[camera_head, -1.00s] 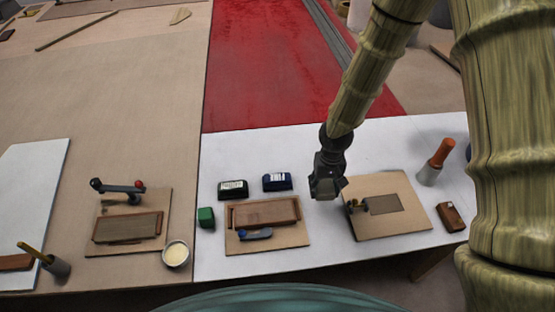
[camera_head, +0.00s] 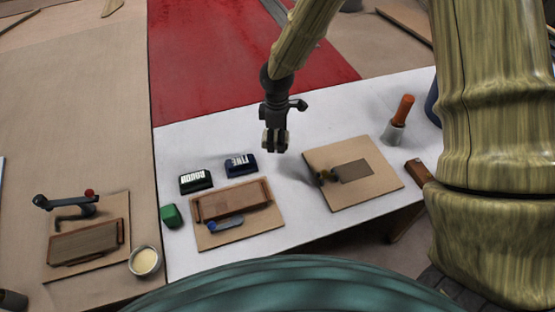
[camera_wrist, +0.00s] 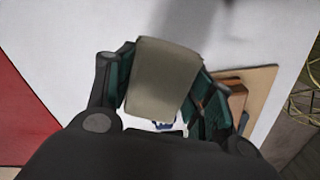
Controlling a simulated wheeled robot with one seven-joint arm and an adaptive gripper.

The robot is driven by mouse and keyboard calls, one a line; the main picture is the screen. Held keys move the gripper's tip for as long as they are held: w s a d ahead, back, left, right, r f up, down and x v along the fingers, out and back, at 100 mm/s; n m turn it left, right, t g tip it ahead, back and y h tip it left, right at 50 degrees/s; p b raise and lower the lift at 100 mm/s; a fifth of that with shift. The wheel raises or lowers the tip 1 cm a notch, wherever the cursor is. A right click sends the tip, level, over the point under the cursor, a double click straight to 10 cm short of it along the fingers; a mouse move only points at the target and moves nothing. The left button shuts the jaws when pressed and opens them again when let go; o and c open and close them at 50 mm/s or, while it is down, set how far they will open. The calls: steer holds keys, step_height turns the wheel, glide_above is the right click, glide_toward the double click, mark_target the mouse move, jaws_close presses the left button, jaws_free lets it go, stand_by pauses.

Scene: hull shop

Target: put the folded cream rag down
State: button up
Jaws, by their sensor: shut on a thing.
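My gripper (camera_head: 275,142) is above the white tabletop, to the right of a blue block and left of the right-hand board. In the wrist view, its dark green-padded fingers (camera_wrist: 160,92) are shut on the folded cream rag (camera_wrist: 163,78), which looks like a flat greyish-cream pad. In the head view, only a small pale bit of the rag shows between the fingers. White table surface shows beyond the rag in the wrist view.
The white table (camera_head: 300,115) holds a black block (camera_head: 195,181), a blue block (camera_head: 241,165), a green block (camera_head: 171,216), a wooden board with a brown tray (camera_head: 232,200), a right-hand board (camera_head: 385,186) and an orange-handled tool (camera_head: 403,108). White surface behind the blocks is bare.

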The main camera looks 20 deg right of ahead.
mark_target(278, 157)
steer(key=n, duration=0.1)
steer(key=w+n, duration=0.1)
steer(key=n, duration=0.1)
steer(key=r+n+b, duration=0.1)
steer(key=shift+w+d+n, duration=0.35)
steer(key=shift+d+n, duration=0.05)
steer(key=shift+f, duration=0.15)
steer(key=shift+f+p, duration=0.75)
steer(key=shift+f, duration=4.1)
steer(key=shift+f, duration=0.15)
steer(key=o, duration=1.1)
steer(key=shift+o, duration=0.2)
step_height(278, 157, up, 12)
steer(key=shift+r+b, duration=0.2)
steer(key=shift+b, duration=0.55)
